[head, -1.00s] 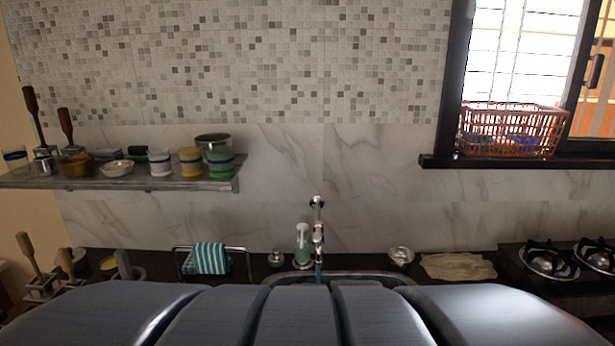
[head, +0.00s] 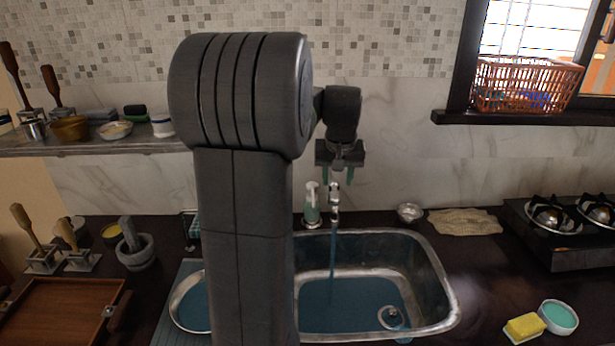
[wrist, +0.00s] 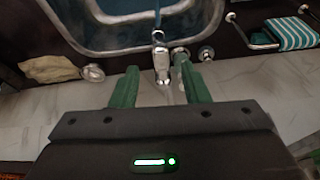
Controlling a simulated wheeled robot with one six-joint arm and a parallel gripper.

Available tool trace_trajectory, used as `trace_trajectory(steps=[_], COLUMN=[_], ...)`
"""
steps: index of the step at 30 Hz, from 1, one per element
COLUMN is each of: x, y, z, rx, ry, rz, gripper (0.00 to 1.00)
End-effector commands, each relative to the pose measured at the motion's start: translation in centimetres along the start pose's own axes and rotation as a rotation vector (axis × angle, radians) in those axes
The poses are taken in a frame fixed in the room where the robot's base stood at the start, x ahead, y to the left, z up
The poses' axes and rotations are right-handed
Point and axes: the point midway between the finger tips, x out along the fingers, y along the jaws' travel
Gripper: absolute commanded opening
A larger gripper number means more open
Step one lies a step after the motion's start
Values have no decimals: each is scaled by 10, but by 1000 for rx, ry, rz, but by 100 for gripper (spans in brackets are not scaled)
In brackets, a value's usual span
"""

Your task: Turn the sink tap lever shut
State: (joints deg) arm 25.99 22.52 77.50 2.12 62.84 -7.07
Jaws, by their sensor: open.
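The chrome tap (head: 334,200) stands at the back rim of the sink (head: 440,290), with a blue stream of water running from it into the basin. Its lever cannot be told clearly from the tap body. My gripper (head: 337,178) is open and empty, its two green fingers pointing down just above the tap. In the wrist view the tap (wrist: 161,62) shows between and beyond the fingertips of my gripper (wrist: 158,78). I see no clear contact.
A soap dispenser (head: 311,206) stands close left of the tap. A small metal bowl (head: 410,212) and a cloth (head: 464,222) lie to the right, then a stove (head: 560,240). A yellow sponge (head: 525,327) lies front right. My arm hides part of the sink's left side.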

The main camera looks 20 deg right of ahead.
Motion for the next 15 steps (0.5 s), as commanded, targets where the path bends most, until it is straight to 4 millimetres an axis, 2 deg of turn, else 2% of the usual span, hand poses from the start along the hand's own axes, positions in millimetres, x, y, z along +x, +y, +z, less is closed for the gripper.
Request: trace_trajectory(steps=[15], x=[39], y=[-1], z=[1], rx=[-1], ry=[-4], rz=[-1], gripper=[42])
